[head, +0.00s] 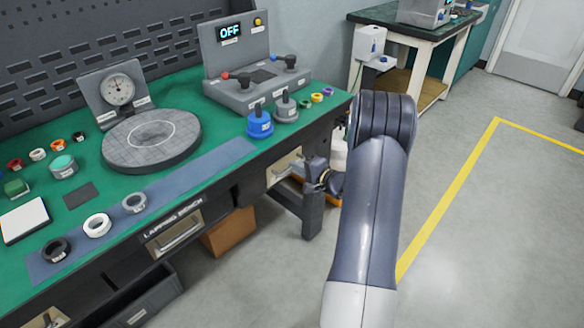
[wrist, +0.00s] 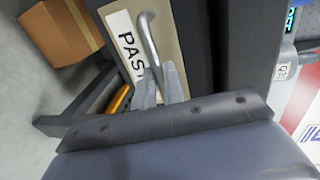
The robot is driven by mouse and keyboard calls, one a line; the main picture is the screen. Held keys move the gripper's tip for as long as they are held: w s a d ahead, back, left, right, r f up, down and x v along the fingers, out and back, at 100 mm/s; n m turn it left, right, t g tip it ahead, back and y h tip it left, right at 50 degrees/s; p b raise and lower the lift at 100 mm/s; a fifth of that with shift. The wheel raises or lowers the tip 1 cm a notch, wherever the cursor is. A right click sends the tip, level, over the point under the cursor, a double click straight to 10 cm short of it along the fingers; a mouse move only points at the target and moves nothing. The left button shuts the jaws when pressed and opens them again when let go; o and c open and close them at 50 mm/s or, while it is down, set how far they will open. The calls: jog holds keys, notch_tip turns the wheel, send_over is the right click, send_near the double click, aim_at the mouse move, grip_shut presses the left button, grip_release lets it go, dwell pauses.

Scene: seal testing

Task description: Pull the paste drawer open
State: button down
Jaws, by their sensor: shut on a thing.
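The paste drawer has a beige front (head: 281,167) at the right end of the lapping bench. In the wrist view the front (wrist: 178,50) carries a white label reading "PAS", the rest hidden. A curved metal handle (wrist: 149,40) runs down the front. My gripper (wrist: 158,88) is shut on the lower part of this handle; the contact itself is partly hidden by the gripper body. The drawer looks close to flush with the bench; any small gap cannot be told.
The bench top (head: 225,135) holds a round lapping plate (head: 150,142), a dial gauge, blue and grey weights, rings and a control box reading OFF. A middle drawer (head: 176,232) is beside the paste drawer. A cardboard box (head: 229,233) sits beneath. Floor to the right is clear.

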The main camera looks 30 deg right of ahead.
jog(key=f+b+v, duration=0.3)
jog(key=b+v, duration=0.1)
jog(key=v, duration=1)
jog(key=s+f+b+v, duration=0.1)
jog(key=f+b+v, duration=0.2)
jog(key=v, duration=1.1)
jog(key=shift+s+d+b, duration=0.2)
jog(key=shift+s+b, duration=0.25)
jog(key=shift+b, duration=0.35)
jog(key=c, duration=1.5)
grip_release()
jog(key=p+v, duration=0.2)
jog(key=v, duration=0.8)
jog(key=shift+s+d+r, duration=0.1)
jog(key=shift+s+d, duration=0.05)
jog(key=shift+s, duration=0.25)
jog(key=shift+w, duration=0.1)
